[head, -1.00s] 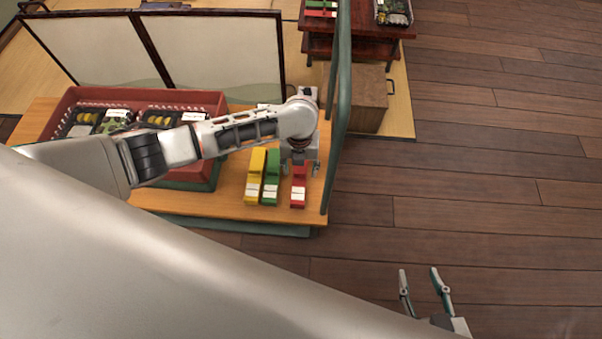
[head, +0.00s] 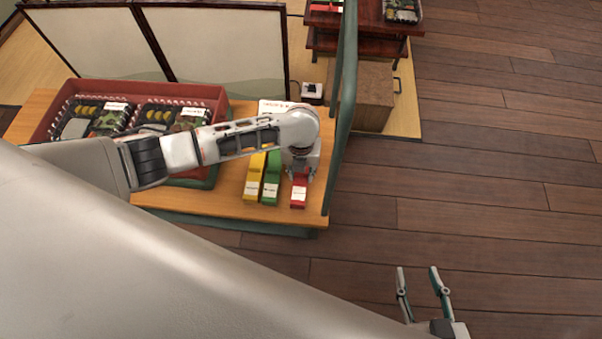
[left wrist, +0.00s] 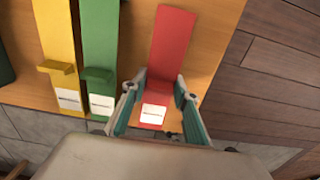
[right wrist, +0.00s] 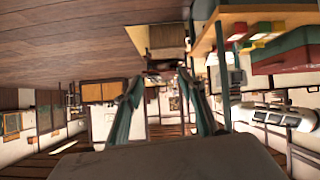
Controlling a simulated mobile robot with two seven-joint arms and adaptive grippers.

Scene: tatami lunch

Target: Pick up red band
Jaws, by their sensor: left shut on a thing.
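The red band (head: 299,194) lies on the wooden table at its right end, with a white label at its near end. It also shows in the left wrist view (left wrist: 172,45), running away from me between the fingers. My left gripper (head: 301,176) is down over the band and shut on it, one finger on each side (left wrist: 160,90). Part of the band is hidden under the gripper in the head view. My right gripper (head: 418,270) is open and empty, out over the floor at the lower right.
A green band (head: 271,185) and a yellow band (head: 252,188) lie just left of the red one. A red crate (head: 50,110) with packed lunch boxes stands further left. A green post (head: 343,110) rises close at the table's right edge. Wooden floor (head: 470,190) is clear at right.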

